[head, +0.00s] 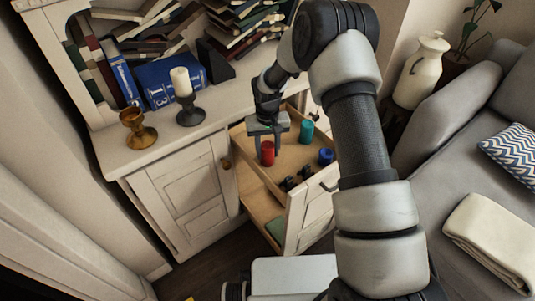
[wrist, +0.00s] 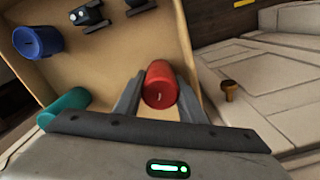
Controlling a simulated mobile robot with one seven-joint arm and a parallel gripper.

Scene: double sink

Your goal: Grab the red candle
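The red candle (head: 267,154) stands in the open wooden drawer, near its left side. The fingers look open; the exact depth of the fingertips along the candle is hard to tell.
The drawer also holds a teal candle (head: 306,131), a blue candle (head: 326,156) and small dark objects (head: 290,183). The drawer walls (wrist: 188,50) are close to the gripper. On the cabinet top stand a white candle in a dark holder (head: 188,110), a brown holder (head: 138,130) and books.

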